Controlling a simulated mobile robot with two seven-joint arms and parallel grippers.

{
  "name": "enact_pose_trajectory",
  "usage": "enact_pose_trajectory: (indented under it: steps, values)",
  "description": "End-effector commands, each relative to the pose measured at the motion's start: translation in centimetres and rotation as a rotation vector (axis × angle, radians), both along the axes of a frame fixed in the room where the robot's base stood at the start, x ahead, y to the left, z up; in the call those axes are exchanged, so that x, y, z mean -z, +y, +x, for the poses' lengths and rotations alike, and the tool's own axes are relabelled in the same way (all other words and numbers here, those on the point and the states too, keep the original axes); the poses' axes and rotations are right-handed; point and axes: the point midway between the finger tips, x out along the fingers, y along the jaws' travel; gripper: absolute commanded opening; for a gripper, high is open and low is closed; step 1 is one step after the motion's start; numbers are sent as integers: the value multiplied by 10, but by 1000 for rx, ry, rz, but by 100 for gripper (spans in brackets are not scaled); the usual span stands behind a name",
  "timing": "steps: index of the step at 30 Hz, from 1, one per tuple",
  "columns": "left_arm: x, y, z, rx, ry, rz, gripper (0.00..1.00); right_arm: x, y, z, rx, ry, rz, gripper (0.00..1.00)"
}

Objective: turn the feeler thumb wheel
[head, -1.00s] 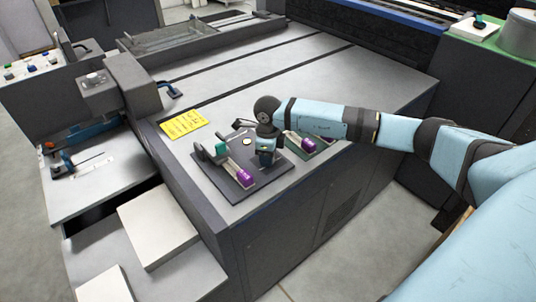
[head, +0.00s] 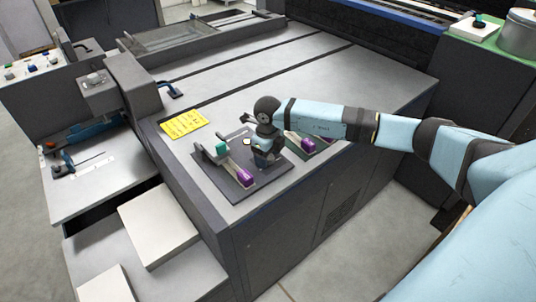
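A dark square plate (head: 240,193) lies on the near corner of the machine's grey top. It carries a low bar-shaped unit with a teal block (head: 222,148) and a purple end (head: 247,175). A small white round piece (head: 247,142) sits behind the bar. My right gripper (head: 266,163) points down over the plate's right part, just right of the bar. Its fingertips are small and dark, so I cannot tell whether they touch anything or are open. I cannot make out for sure which part is the feeler thumb wheel. My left gripper is not in view.
A second unit with a purple part (head: 308,142) on a green plate (head: 326,140) is partly hidden behind my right arm. A yellow note (head: 183,123) lies to the left. The grey machine top (head: 330,75) beyond is mostly clear. White stacks (head: 158,226) stand lower left.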

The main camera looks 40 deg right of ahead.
Motion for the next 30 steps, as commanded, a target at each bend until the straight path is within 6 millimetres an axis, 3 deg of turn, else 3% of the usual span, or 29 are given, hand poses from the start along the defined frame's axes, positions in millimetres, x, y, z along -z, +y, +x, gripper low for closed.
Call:
enact_pose_trajectory:
  steps: [11,24,30]
  values:
    - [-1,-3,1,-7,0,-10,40,-10,0,1,-1,-2,1,67]
    - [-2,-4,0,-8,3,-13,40,-102,0,1,-1,-4,0,67]
    - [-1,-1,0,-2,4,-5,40,-130,0,0,-1,-2,0,67]
